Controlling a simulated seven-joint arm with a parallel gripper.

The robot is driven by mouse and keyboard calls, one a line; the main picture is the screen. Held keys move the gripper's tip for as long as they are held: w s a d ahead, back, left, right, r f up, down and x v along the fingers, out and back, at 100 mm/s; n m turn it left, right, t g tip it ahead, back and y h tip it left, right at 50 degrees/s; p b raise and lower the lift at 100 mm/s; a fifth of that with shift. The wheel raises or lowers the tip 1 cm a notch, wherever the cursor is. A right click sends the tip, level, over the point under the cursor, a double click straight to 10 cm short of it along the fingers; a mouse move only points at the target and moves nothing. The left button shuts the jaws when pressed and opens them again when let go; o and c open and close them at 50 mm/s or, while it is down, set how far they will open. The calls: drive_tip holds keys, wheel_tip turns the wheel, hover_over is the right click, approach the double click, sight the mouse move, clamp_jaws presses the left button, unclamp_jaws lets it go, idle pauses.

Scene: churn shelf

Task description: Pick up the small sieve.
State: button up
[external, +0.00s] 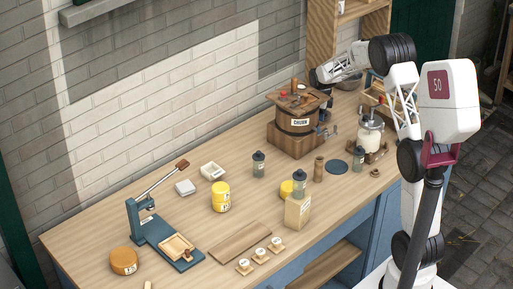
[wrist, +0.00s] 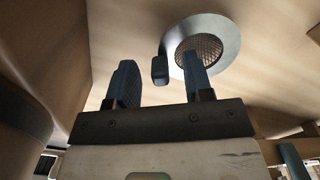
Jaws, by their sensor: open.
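The small sieve, a round mesh (wrist: 200,47) in a wide pale metal rim, shows at the upper middle of the wrist view. A short dark block, which looks like its handle, shows at the rim's left, between my fingers in the picture. My gripper (wrist: 158,68) is open, with two blue-grey fingers apart. The right finger overlaps the mesh in the picture; I cannot tell whether it touches. In the external view my wrist is behind the churn, and fingers and sieve cannot be made out there.
The wooden churn (external: 297,121) on its block stands close in front of my wrist. Bare tabletop lies at the back left.

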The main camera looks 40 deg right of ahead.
drive_tip(key=shift+c, duration=0.5)
clamp_jaws()
drive_tip(key=shift+r, duration=0.15)
wheel_tip(320, 180, up, 18)
idle(0.7)
idle(0.5)
